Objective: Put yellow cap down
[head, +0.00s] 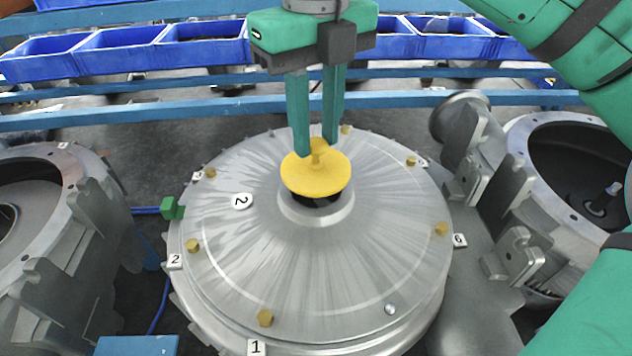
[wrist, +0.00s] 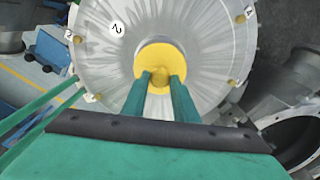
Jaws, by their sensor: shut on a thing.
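The yellow cap (head: 316,177) is a round disc with a small knob on top. My gripper (head: 318,150) is shut on the knob, with its two green fingers coming down from above. In the head view the cap shows over the central opening of the grey blower cover (head: 240,260), slightly tilted in appearance. Part of the dark opening shows below the cap's near edge, so it seems held above the collar. In the wrist view the cap (wrist: 160,58) lies between and beyond the fingertips (wrist: 160,77) and hides the opening.
Several yellow bolts (head: 265,318) and numbered tags (head: 256,347) ring the cover, with one silver bolt (head: 390,309) at the front right. A green block (head: 172,208) sits at its left edge. Open grey housings stand left (head: 40,160) and right (head: 530,150). Blue bins (head: 205,45) line the back.

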